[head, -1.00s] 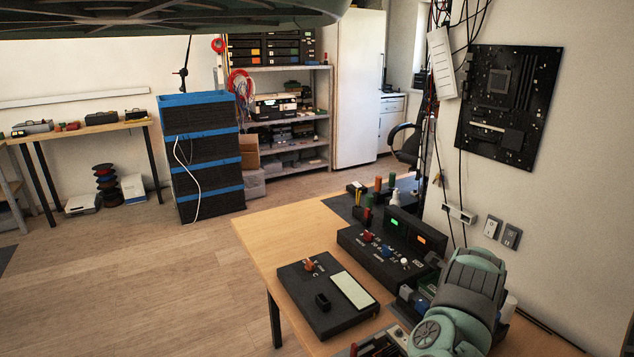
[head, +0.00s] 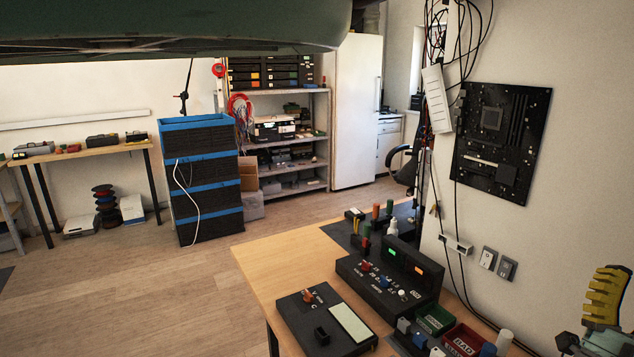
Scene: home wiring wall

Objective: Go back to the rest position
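My gripper (head: 606,296) shows only in part at the lower right edge of the head view. A yellow ribbed finger points up, with dark and teal parts below it. Its other finger is not clearly seen, so I cannot tell whether it is open or shut. No held object shows in the visible part. The gripper appears at the right of the wooden table (head: 262,268), in front of the white wall.
On the table are a black box with a pale panel (head: 326,322), a black device with lit displays (head: 388,280), a green bin (head: 435,319) and a red bin (head: 462,341). A circuit board (head: 501,145) and cables hang on the wall. Open floor lies left.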

